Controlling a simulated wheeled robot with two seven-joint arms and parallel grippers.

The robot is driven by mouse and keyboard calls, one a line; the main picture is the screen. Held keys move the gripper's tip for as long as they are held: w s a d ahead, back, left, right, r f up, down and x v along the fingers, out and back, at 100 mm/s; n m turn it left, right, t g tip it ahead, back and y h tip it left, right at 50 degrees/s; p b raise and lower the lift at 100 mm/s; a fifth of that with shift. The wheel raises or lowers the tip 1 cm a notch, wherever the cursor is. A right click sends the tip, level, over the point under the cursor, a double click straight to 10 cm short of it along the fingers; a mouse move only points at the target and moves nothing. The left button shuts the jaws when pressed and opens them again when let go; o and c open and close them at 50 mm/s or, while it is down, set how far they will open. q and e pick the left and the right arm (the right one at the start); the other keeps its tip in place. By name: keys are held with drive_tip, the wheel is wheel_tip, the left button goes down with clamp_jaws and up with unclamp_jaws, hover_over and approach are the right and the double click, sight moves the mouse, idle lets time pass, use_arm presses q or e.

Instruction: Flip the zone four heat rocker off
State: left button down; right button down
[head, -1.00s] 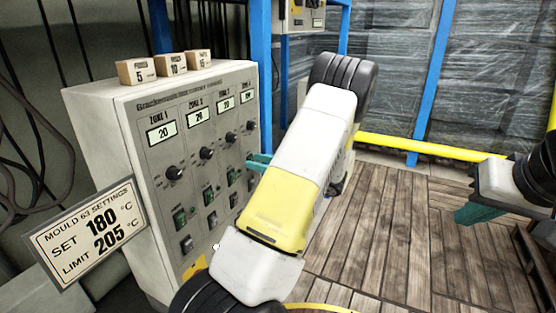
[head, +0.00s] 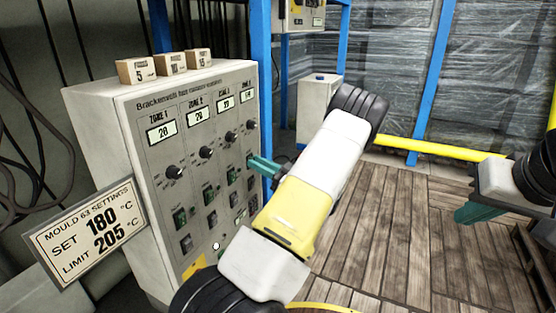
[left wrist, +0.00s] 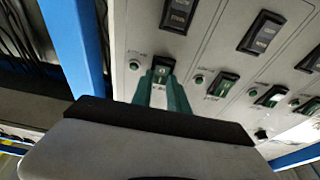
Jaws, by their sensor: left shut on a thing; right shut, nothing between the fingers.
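The grey heater control cabinet (head: 110,150) has several zone columns, each with a display, a knob, a green rocker and a dark rocker. My left gripper (head: 256,163) has its teal fingers at the panel in the rightmost column, zone four. In the left wrist view, the fingertips (left wrist: 161,88) are closed on either side of the zone four green rocker (left wrist: 161,70). Its label is too small to read, and I cannot tell its position. A dark rocker (left wrist: 178,15) of the same column is clear of the fingers. My right gripper (head: 474,213) is shut and empty, away from the panel.
A settings sign (head: 90,232) reads set 180, limit 205. Three small blocks (head: 171,64) stand on the cabinet. A blue post (head: 262,60) rises close to the cabinet's right edge. A yellow rail (head: 420,148) runs behind. The wooden floor (head: 400,240) is open.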

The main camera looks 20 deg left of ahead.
use_arm(q)
drive_tip(key=shift+f+y, duration=0.1)
drive_tip(key=shift+y, duration=0.2)
drive_tip(key=c, duration=1.3)
unclamp_jaws()
drive_tip(key=v, duration=0.8)
